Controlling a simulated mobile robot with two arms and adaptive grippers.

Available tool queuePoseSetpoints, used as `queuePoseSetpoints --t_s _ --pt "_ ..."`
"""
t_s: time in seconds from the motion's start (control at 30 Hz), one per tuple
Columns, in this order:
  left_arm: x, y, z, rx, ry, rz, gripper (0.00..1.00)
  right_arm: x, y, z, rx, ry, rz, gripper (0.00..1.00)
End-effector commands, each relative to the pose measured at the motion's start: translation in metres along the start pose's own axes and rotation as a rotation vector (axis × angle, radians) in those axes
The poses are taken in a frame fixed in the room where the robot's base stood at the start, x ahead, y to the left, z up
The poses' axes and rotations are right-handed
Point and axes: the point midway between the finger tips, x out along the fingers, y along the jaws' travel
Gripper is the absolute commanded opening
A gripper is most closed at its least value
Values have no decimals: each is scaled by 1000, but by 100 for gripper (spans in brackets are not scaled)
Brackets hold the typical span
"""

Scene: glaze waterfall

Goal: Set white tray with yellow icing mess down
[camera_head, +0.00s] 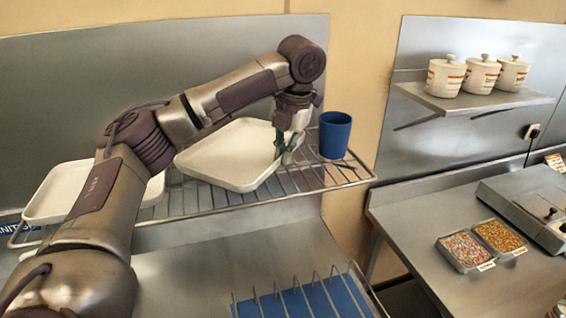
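A white rectangular tray (225,158) is at the wire rack (300,182), in the middle-left of the head view. I see no yellow icing on its visible surface. My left gripper (284,154) points down at the tray's right edge, with its fingertips at or very close to the rim. The view is too small to tell whether the fingers are clamped on the rim or just beside it. A second white tray (70,188) lies at the rack's left end, partly hidden behind my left arm. My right gripper does not show.
A blue cup (334,136) stands on the rack, just right of my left gripper. Below is a steel counter (190,280) with a wire rack over a blue panel (305,300). At right are sprinkle trays (466,250) and a shelf (475,98) with white jars.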

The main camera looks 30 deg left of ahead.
Motion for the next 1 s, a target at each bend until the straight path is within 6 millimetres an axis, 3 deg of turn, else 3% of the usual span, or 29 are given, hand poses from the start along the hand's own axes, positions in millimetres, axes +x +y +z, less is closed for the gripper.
queuePoseSetpoints --t_s 0.13,0.47,0.5,0.63,1.0 --pt "24 -4 -1 2 4 -1 0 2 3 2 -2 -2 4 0" --pt "29 -2 2 -1 0 0 0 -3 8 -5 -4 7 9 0" --pt "30 -2 2 0 0 0 9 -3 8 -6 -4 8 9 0" --pt "30 -2 2 0 1 0 31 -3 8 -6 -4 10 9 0" --pt "26 -2 3 0 -1 0 31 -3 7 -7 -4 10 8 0"
